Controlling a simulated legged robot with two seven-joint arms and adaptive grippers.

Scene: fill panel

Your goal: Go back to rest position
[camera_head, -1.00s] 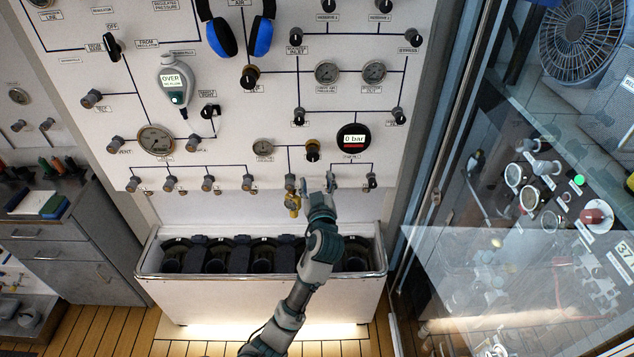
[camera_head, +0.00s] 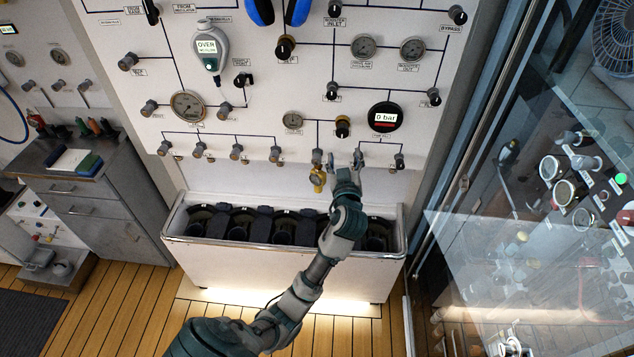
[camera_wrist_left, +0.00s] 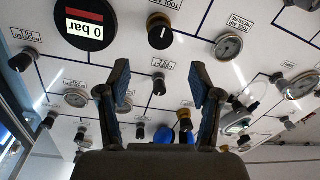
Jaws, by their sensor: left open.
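My left gripper (camera_head: 345,160) is in front of the lower part of the white fill panel (camera_head: 290,90). Its arm comes up from the bottom of the head view, over the white bin. In the left wrist view its two fingers (camera_wrist_left: 160,100) stand apart with nothing between them. Behind them are the panel's knobs and gauges, with the 0 bar display (camera_wrist_left: 84,22) at upper left. A brass fitting (camera_head: 318,178) hangs from the panel just left of the gripper in the head view; I cannot tell whether they touch. My right gripper is not in view.
A white bin (camera_head: 280,262) with several dark slots stands below the panel, under my arm. A grey drawer cabinet (camera_head: 110,195) is at left. A glass door and a second panel (camera_head: 575,190) are at right. Wooden floor (camera_head: 130,310) is clear at lower left.

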